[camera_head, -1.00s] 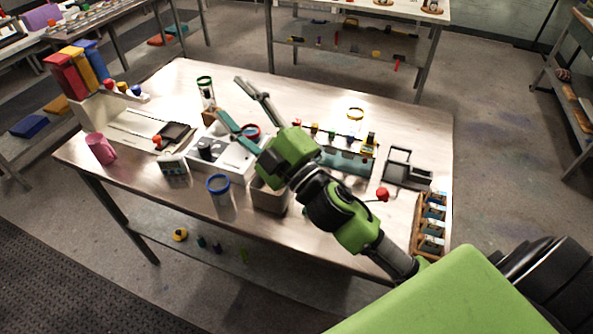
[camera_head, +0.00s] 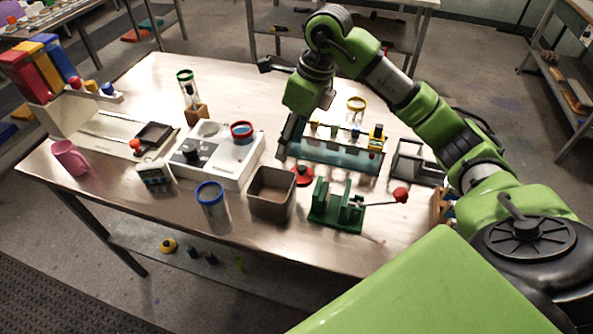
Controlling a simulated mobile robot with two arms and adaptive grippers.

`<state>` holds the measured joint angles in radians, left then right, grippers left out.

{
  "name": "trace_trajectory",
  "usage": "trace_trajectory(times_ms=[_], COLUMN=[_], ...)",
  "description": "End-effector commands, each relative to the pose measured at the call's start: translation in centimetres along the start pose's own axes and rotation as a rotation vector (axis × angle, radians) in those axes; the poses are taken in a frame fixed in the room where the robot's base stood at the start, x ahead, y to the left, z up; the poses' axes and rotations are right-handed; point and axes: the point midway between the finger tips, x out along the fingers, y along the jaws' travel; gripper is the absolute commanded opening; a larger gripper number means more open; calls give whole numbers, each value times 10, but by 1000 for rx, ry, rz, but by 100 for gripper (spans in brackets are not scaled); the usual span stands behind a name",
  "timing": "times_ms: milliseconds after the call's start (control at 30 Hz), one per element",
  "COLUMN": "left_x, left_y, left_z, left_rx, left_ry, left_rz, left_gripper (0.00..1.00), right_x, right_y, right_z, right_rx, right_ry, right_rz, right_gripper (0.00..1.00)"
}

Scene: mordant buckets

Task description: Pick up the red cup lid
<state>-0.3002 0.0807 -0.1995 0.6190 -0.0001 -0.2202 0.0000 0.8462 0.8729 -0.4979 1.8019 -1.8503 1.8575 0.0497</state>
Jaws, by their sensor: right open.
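The red cup lid (camera_head: 303,175) lies on the metal table, between the grey square bin and the blue rack. It is a small red disc, partly hidden by the things around it. My right gripper (camera_head: 288,145) reaches down from above, just behind and left of the lid in the picture. Its jaws are open and empty; one dark finger shows, and the other is hard to make out against the rack. Whether a finger touches the table cannot be told. My left gripper is not in view.
The grey bin (camera_head: 271,193) stands in front left of the lid, and a green vise (camera_head: 338,206) with a red-knobbed handle in front right. The blue rack (camera_head: 335,152) with several small items is behind. A blue-rimmed cup (camera_head: 212,205) stands near the front edge.

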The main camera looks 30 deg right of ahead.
Motion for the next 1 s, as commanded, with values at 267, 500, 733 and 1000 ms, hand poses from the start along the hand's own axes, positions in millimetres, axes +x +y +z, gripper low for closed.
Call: trace_trajectory(times_ms=[267,500,733,1000], left_x=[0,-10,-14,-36], left_y=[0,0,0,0], left_z=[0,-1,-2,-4], left_rx=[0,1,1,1], left_ry=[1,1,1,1], left_rz=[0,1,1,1], left_gripper=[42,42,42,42], right_x=[-8,38,64,92], right_y=[-37,-40,-44,-45], right_z=[-32,-38,-40,-39], right_rx=[56,56,54,55], right_ry=[118,119,115,117], right_rz=[-110,-106,-108,-103], right_gripper=[49,49,49,49])
